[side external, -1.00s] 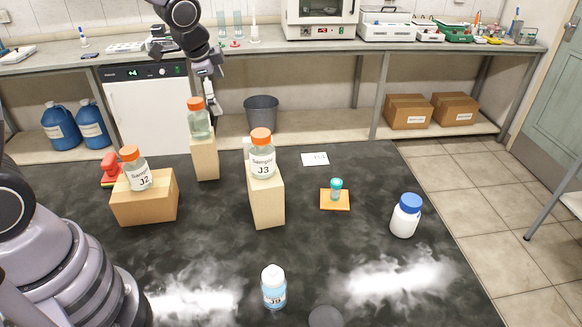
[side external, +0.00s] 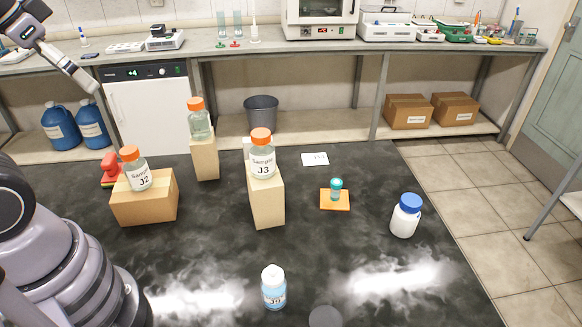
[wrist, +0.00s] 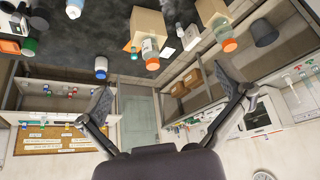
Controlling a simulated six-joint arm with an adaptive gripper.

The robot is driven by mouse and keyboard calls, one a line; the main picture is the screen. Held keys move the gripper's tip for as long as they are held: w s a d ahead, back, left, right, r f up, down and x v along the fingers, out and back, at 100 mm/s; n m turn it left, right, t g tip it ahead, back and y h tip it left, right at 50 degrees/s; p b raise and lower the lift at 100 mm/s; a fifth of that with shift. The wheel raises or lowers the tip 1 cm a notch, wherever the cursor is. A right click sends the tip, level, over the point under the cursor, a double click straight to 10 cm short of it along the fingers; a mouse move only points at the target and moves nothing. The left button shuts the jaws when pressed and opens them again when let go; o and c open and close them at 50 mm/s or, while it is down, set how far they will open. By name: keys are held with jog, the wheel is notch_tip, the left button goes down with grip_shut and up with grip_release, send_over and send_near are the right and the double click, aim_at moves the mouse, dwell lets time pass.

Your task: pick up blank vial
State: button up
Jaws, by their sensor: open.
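A small teal-capped vial (side external: 336,188) stands upright on an orange pad (side external: 328,205), right of the middle of the dark table. An orange-capped clear bottle (side external: 199,122) stands on a tall wooden block at the back left; I see no label on it. No readable mark shows which container is the blank vial. My gripper (side external: 84,80) is at the upper left of the side view, well above and away from these containers. In the wrist view my gripper (wrist: 161,78) has its fingers spread wide, with nothing between them.
Bottle J2 (side external: 138,172) and bottle J3 (side external: 263,158) stand on wooden blocks. A white card (side external: 315,159) lies behind the pad.

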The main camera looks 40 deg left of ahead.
jog(key=shift+s, duration=0.45)
jog(key=shift+c, duration=0.9)
jog(key=c, duration=0.5)
jog(key=w+a+f+t, duration=0.2)
jog(key=w+f, duration=0.4)
jog(key=w, duration=0.7)
jog(key=w+a+f+t, duration=0.1)
jog(key=w+a+f, duration=0.3)
jog(key=w, duration=0.9)
jog(key=w+f+t, duration=0.1)
jog(key=f, duration=0.7)
jog(key=w+f+t, duration=0.1)
jog(key=f+t, duration=0.1)
jog(key=f, duration=0.6)
jog(key=w+f+t+h, duration=0.1)
jog(key=f, duration=0.8)
jog(key=shift+w+d+m+t, duration=0.1)
jog(key=shift+w+m+t, duration=0.2)
jog(key=shift+w+t, duration=0.1)
jog(key=shift+d+x, duration=0.2)
jog(key=shift+x, duration=3.4)
